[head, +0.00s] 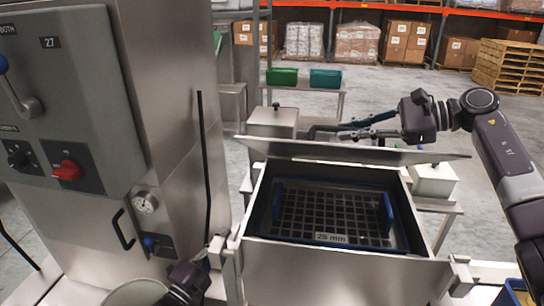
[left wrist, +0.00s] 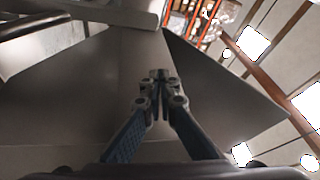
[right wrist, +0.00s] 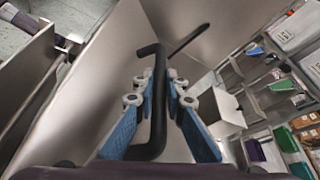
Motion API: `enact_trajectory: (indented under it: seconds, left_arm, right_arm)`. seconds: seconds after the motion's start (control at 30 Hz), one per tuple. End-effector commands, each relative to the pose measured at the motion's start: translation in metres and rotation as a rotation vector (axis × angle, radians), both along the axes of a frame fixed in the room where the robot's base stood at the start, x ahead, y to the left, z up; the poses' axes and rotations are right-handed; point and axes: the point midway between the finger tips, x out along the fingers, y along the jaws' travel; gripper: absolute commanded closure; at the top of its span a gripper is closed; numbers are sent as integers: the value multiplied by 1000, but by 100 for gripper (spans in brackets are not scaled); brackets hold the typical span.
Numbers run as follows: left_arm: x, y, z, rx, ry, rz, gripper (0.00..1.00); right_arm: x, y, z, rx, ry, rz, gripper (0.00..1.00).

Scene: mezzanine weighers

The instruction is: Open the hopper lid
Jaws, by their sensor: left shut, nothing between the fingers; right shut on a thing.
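The steel hopper (head: 340,275) stands open in the head view, its lid (head: 350,152) swung up at the far side and seen nearly edge-on. Inside lies a dark grid with blue handles (head: 388,212), marked 25 mm. The lid's black bar handle (head: 318,129) shows behind the lid. My right gripper (head: 345,134) is shut on this handle (right wrist: 157,100); in the right wrist view the bar runs between its fingers (right wrist: 160,78), beside the lid panel (right wrist: 105,85). My left gripper (left wrist: 160,75) is shut and empty, close to grey metal surfaces. In the head view its arm is at the bottom edge, left of the hopper.
A tall steel cabinet (head: 185,130) with a grey control box (head: 60,100) and red switch (head: 67,170) stands close on the left.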

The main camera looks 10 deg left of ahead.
Motion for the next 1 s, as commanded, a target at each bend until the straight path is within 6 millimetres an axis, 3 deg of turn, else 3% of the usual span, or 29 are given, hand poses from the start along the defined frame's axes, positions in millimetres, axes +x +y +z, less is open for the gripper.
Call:
enact_trajectory:
  seconds: [0.03, 0.1, 0.2, 0.3, 0.43, 0.57, 1.0]
  left_arm:
    - [-1, -9, 44, 73, -130, -38, 100]
    - [-11, -24, 98, 176, -311, -89, 100]
    - [-34, -44, 153, 301, -530, -146, 100]
    - [-58, -60, 184, 392, -691, -188, 100]
    - [-79, -73, 202, 459, -814, -222, 100]
    - [-85, -81, 210, 482, -858, -233, 100]
    - [-52, -139, 259, 477, -861, -232, 100]
  right_arm:
    - [1, -1, -1, -1, 1, -2, 100]
    - [1, -1, -1, -2, 1, -3, 100]
    - [1, -1, -2, -2, 1, -3, 100]
    - [1, -1, -2, -2, 1, -3, 100]
    - [1, -1, -2, -2, 2, -2, 100]
    - [0, -1, -2, -2, 2, -2, 100]
    - [0, -1, -2, -3, 2, -1, 100]
